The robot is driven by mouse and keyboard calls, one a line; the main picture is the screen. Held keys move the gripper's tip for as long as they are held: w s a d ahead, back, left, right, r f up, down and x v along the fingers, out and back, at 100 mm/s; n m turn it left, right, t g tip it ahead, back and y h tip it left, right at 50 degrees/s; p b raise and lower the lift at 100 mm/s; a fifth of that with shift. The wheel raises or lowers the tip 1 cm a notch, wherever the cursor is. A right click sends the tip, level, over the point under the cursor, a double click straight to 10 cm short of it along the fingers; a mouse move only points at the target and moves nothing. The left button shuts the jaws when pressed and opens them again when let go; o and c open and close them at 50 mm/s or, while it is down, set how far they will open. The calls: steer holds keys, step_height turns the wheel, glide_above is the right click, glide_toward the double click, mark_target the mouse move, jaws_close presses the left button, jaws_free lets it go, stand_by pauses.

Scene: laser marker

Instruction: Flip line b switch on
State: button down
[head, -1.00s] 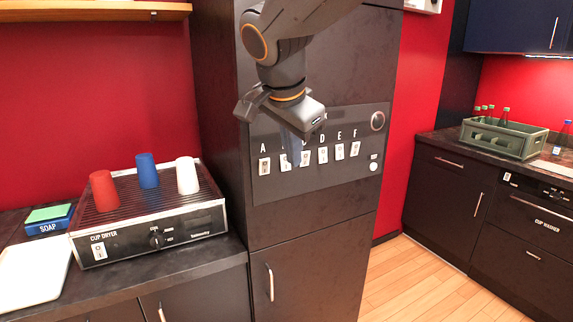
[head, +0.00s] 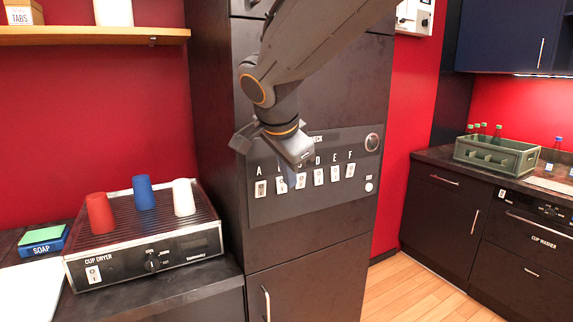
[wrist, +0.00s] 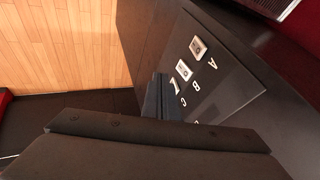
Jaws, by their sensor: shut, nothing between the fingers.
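The switch panel (head: 325,196) is a dark plate on the tall cabinet, with a row of white switches lettered A to F. The line B switch (head: 281,187) is partly covered by my gripper in the head view; it shows more clearly in the wrist view (wrist: 183,71), beside the letter B. My gripper (head: 291,180) is shut and empty, its fingers pointing down in front of the panel near B and C. In the wrist view the dark fingers (wrist: 156,97) are close to the C switch and partly hide it. I cannot tell whether they touch the panel, nor the B switch's position.
The line A switch (head: 260,188) is just left of B, and the C switch (head: 301,181) just right. A round dial (head: 372,142) is at the panel's upper right. The cup dryer (head: 150,250) with three cups stands on the left counter. A green crate (head: 497,155) stands right.

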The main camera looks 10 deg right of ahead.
mark_target(282, 184)
steer(key=shift+w+d+f+p, duration=0.1)
steer(key=shift+w+f+p, duration=0.45)
steer(key=shift+w+f, duration=0.4)
steer(key=shift+w+a+f+p, duration=0.1)
steer(key=shift+w+f+p, duration=0.5)
steer(key=shift+w, duration=0.6)
steer(key=shift+w+d+f+p, duration=0.1)
steer(key=shift+w+f+p, duration=0.35)
steer(key=shift+w+f, duration=0.55)
steer(key=shift+w+b, duration=0.2)
steer(key=shift+b, duration=0.1)
steer(key=shift+w+f+b, duration=0.2)
steer(key=shift+b, duration=0.7)
steer(key=shift+r, duration=0.35)
